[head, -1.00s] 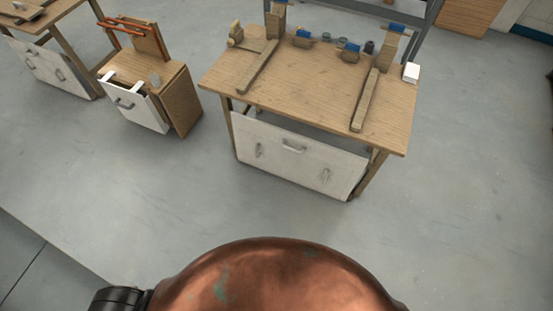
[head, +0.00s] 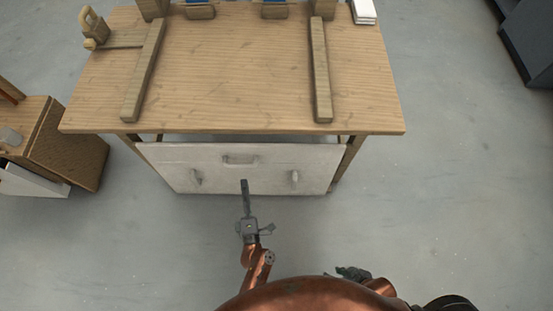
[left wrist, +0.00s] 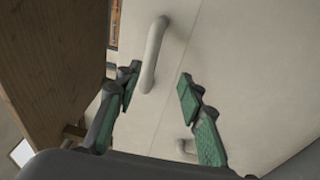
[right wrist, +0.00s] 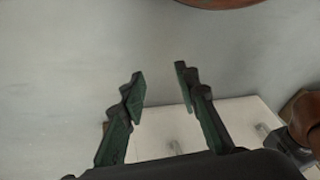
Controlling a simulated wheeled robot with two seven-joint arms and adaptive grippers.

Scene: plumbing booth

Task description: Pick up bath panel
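The bath panel (head: 217,180) is a pale white board standing upright under the front edge of the wooden table, with three grey handles. My left gripper (head: 245,186) is in front of it in the head view, just below the top middle handle (head: 240,160). In the left wrist view the left gripper (left wrist: 158,82) is open, with a curved panel handle (left wrist: 153,55) just beyond its fingertips; contact cannot be told. My right gripper (head: 352,272) is low and farther from the panel. In the right wrist view it (right wrist: 160,75) is open and empty, and the panel (right wrist: 222,122) shows beyond.
The wooden table (head: 225,80) stands over the panel and carries two wooden bars (head: 145,70) (head: 320,70) and several small parts at the back. A wooden cabinet (head: 70,145) stands to the left.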

